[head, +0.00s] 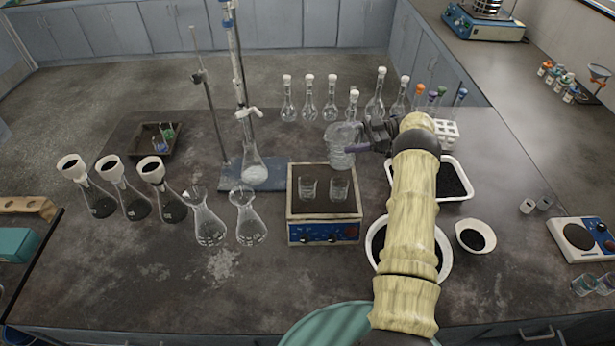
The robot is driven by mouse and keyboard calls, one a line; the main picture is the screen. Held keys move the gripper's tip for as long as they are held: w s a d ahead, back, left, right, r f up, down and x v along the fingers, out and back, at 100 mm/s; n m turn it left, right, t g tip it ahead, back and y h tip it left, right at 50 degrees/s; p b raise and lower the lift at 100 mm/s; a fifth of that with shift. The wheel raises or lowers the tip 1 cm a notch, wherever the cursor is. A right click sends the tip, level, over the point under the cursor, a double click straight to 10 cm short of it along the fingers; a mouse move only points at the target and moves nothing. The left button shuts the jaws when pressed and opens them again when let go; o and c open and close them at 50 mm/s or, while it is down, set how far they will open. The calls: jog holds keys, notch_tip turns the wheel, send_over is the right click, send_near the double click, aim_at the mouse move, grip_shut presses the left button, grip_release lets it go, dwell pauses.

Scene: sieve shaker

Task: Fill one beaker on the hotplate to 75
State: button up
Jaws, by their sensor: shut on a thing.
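The hotplate (324,232), with a dark top and a blue front panel with knobs, stands mid-bench. Two small glass beakers stand side by side on its top, a left beaker (308,190) and a right beaker (340,190). Whether they hold liquid is too small to tell. My gripper (362,146) is shut on a larger clear glass jug (341,158). It holds the jug roughly upright, behind and above the right beaker in the picture. My arm hides part of the gripper.
A burette stand (217,130) with a flask (254,165) is left of the hotplate. Stoppered flasks (308,105) stand behind. Two empty-looking flasks (248,220) are at left. A white tray (458,165) and a bowl (476,237) of dark grains are right. The front bench is clear.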

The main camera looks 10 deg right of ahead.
aim_at(334, 146)
jog(key=shift+s+a+r+h+p, duration=0.2)
jog(key=shift+a+r+h+p, duration=0.35)
jog(key=shift+r+p, duration=0.35)
jog(key=shift+a+n+h+p, duration=0.35)
jog(key=shift+n+h+p, duration=0.1)
jog(key=shift+p, duration=0.65)
jog(key=p, duration=0.1)
jog(key=a+h+p, duration=0.1)
jog(key=shift+s+r+p, duration=0.15)
jog(key=shift+s+p, duration=0.2)
jog(key=shift+p, duration=0.05)
jog(key=a+h+p, duration=0.1)
jog(key=a+n+h+p, duration=0.1)
jog(key=p, duration=0.1)
jog(key=shift+s+a+h, duration=0.1)
jog(key=shift+s+h, duration=0.2)
jog(key=shift+s, duration=0.05)
jog(key=shift+s+a+f+t+h+b, duration=0.1)
jog(key=shift+a+f+t+h+b, duration=0.1)
jog(key=shift+f+h, duration=0.3)
jog(key=shift+s+a+f+t+h+b, duration=0.1)
jog(key=shift+a+f+t+h, duration=0.15)
jog(key=shift+f, duration=0.4)
jog(key=shift+w, duration=0.1)
jog(key=shift+f+h, duration=0.15)
jog(key=shift+h, duration=0.1)
jog(key=shift+a+f+n+h, duration=0.2)
jog(key=shift+a+n+h, duration=0.05)
jog(key=shift+h, duration=0.05)
